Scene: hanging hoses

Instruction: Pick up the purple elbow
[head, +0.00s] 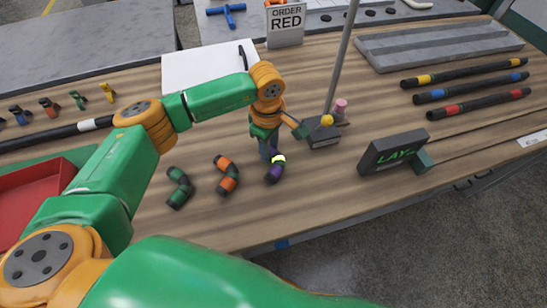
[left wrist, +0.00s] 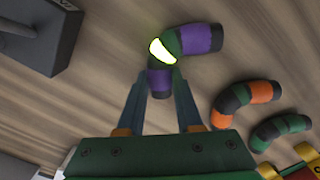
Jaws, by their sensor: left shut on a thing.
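The purple elbow (head: 274,173) is a short bent hose piece with purple bands, dark ends and a bright yellow-green lit patch. It is at the front middle of the table in the head view. In the left wrist view the purple elbow (left wrist: 197,40) has one end between the fingers. My left gripper (head: 270,156) points down at it and is shut on that end. Its two fingers show in the left wrist view (left wrist: 160,98). Whether the elbow touches the table is hard to tell. My right gripper is not in view.
An orange elbow (head: 227,176) and a green elbow (head: 179,188) lie to the left. A dark stand base (head: 321,131) with a pole is just behind right. A dark "LAY" box (head: 394,151) stands right. A red tray (head: 30,196) is at far left. Straight hoses (head: 465,87) lie at right.

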